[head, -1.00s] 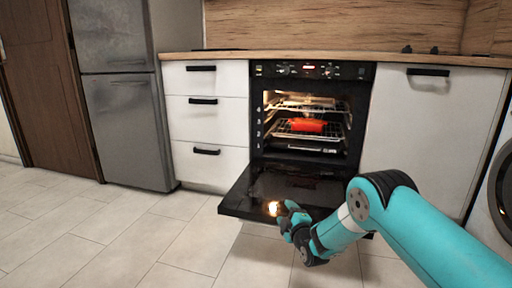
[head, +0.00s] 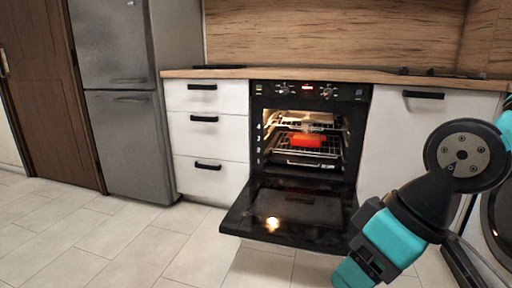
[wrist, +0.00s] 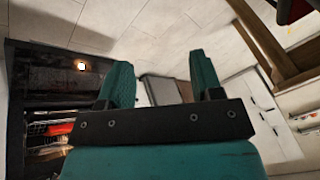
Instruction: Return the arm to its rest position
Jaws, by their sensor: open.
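My teal arm (head: 405,230) is folded at the right of the head view, bent at a black joint, in front of the right cabinet. My gripper (wrist: 160,72) shows its two teal fingers spread apart in the wrist view, with nothing between them. The gripper's end is low in the head view, to the right of the open oven door (head: 270,234) and nearer the camera. Its fingertips are not clear there.
The black oven (head: 255,160) stands open and lit, with a red item (head: 307,140) on its rack. Its door lies lowered. White drawers (head: 207,136) and a grey fridge (head: 130,145) stand left. The tiled floor (head: 120,245) at front left is clear.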

